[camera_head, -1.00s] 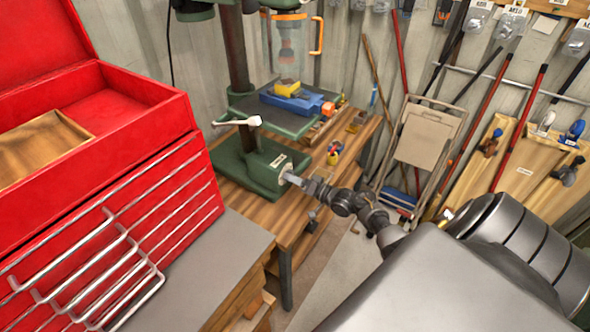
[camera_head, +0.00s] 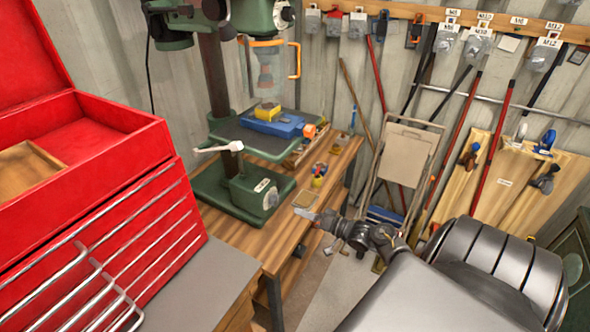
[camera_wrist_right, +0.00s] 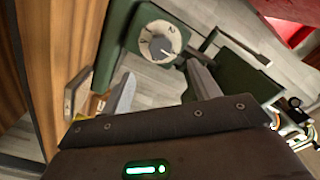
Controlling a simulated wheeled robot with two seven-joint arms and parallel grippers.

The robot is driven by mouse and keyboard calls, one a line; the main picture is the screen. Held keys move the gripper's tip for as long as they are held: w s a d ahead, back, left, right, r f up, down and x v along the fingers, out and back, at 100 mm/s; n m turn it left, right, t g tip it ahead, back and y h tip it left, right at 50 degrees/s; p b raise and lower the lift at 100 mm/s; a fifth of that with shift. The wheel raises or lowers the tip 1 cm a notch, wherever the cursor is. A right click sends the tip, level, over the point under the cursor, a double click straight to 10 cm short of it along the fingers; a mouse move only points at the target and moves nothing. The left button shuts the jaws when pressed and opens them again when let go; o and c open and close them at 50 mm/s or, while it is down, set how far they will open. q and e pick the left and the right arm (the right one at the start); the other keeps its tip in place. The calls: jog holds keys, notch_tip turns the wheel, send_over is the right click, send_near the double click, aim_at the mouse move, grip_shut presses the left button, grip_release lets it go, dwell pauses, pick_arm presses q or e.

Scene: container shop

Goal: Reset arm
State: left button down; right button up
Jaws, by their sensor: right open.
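My right arm reaches in from the lower right in the head view. Its gripper (camera_head: 312,211) is beside the green base of the drill press (camera_head: 215,190), over the wooden workbench (camera_head: 238,236). In the right wrist view the two fingers of this gripper (camera_wrist_right: 162,88) stand apart with nothing between them. A round dial with markings (camera_wrist_right: 160,42) on a green housing lies ahead of the gap between the fingers; the dial also shows in the head view (camera_head: 270,198). My left gripper is in neither view.
A red tool chest (camera_head: 110,215) stands at the left on a grey top. A blue vise (camera_head: 275,123) sits on the drill press table. A folded step stool (camera_head: 407,160) and long-handled tools lean on the back wall. Grey floor shows between the bench and my arm.

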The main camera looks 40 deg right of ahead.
jog(key=shift+s+d, duration=0.1)
jog(key=shift+s, duration=0.25)
dwell(0.4)
notch_tip(320, 180, down, 15)
jog(key=s+d+n+g+h, duration=0.2)
jog(key=s+n+g+h, duration=0.1)
jog(key=g+h, duration=0.1)
jog(key=s+a+f+n+g+h+b, duration=0.1)
jog(key=s+a+f+g, duration=0.1)
jog(key=s+f, duration=0.45)
jog(key=s+a+f+n+g+h, duration=0.1)
jog(key=s+a+f+g, duration=0.15)
jog(key=f, duration=0.65)
jog(key=s+a+f+n+g+b, duration=0.1)
jog(key=s+a+f, duration=0.4)
jog(key=s, duration=0.5)
jog(key=s+a+f+n+g+b, duration=0.1)
jog(key=s+a+f+g, duration=0.3)
jog(key=s, duration=0.6)
jog(key=s+a+f+n+g, duration=0.1)
jog(key=s+a+f+g, duration=0.1)
jog(key=s+a+f, duration=0.6)
jog(key=shift+s+a+n+g+y+b, duration=0.3)
jog(key=shift+s+a+g+y+b, duration=0.1)
jog(key=shift+s+a, duration=0.75)
